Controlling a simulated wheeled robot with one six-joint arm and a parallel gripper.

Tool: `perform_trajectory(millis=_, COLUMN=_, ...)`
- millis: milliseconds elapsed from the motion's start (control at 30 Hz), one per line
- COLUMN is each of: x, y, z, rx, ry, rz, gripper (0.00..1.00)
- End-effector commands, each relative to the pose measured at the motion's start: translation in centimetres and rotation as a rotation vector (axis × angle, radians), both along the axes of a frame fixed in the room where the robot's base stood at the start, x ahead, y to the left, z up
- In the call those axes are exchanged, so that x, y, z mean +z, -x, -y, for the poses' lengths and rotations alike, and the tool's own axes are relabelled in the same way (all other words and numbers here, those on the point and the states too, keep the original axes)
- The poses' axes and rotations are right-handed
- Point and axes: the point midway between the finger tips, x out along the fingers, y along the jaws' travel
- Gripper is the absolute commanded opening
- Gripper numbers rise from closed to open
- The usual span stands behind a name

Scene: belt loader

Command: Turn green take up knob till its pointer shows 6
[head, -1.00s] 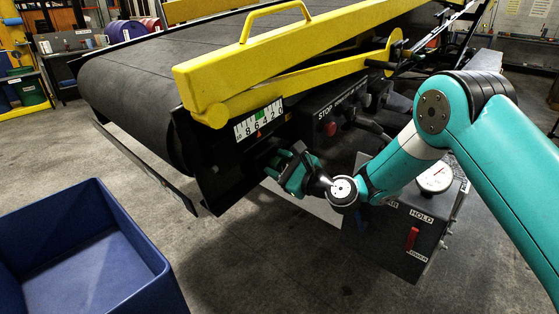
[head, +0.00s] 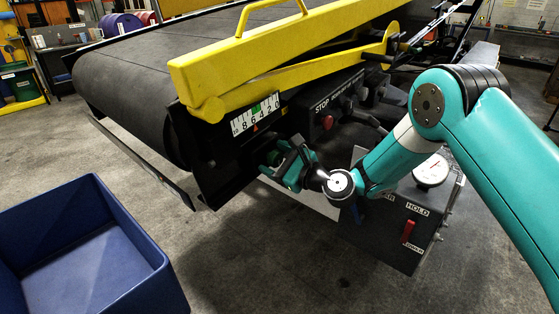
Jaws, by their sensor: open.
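The green take-up knob (head: 274,157) is on the dark side plate of the belt loader, below the scale, and is mostly hidden by my gripper. My gripper (head: 281,166) is open, with its jaws at the knob; I cannot tell whether they touch it. The white scale (head: 254,114) is numbered from 10 at the left to 0 at the right and has a green band. Its small red pointer (head: 256,127) stands below the scale, close to the 6; the exact reading is too small to tell.
A red stop button (head: 327,122) and dark levers sit right of the scale. A control box (head: 402,240) with a red handle and round gauge stands below my arm. A yellow guard (head: 270,60) is above. A blue bin (head: 120,215) stands on the floor at left.

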Motion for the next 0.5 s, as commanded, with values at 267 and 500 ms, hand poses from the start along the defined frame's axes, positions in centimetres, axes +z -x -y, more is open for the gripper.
perform_trajectory(millis=267, x=-0.4, y=1.7, z=2.5, rx=-0.005, ry=0.000, rz=-0.004, gripper=0.70)
perform_trajectory(millis=500, x=-0.6, y=5.5, z=7.3, rx=-0.007, ry=-0.002, rz=-0.006, gripper=0.70)
